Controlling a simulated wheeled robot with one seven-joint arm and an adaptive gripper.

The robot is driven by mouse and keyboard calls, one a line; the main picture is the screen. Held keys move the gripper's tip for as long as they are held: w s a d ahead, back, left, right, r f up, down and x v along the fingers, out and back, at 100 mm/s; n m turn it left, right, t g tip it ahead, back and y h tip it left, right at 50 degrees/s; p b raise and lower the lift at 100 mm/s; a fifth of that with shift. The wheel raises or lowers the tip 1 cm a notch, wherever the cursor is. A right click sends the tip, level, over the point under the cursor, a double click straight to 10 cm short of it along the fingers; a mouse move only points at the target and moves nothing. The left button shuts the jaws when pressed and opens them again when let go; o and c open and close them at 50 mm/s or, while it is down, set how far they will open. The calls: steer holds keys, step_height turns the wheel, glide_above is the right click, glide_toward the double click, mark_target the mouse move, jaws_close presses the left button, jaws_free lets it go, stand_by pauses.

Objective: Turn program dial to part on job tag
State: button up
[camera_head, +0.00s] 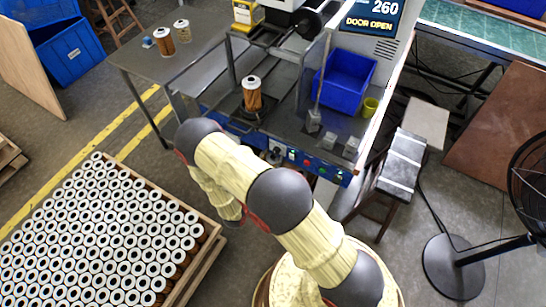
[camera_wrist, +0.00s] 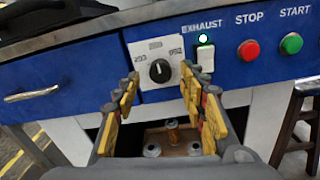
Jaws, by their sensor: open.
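The program dial (camera_wrist: 160,71) is a black round knob on a white plate on the blue front panel. Its white pointer mark points roughly up. A number reading about 233 stands at its left and 952 at its right; the print above is too faint to read. My gripper (camera_wrist: 160,84) is open and empty, its yellow-padded fingers either side of the dial's lower part, apparently short of the panel. In the head view the machine's screen (camera_head: 372,14) reads 260 and DOOR OPEN. I cannot make out a job tag.
Right of the dial are the exhaust switch (camera_wrist: 205,57) with a lit green lamp, a red stop button (camera_wrist: 249,50) and a green start button (camera_wrist: 291,43). A drawer handle (camera_wrist: 31,93) is at left. A filter cartridge (camera_head: 252,96) stands on the machine.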

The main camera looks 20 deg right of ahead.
steer(key=shift+x, duration=0.8)
steer(key=shift+c, duration=1.3)
steer(key=c, duration=0.8)
jaws_close()
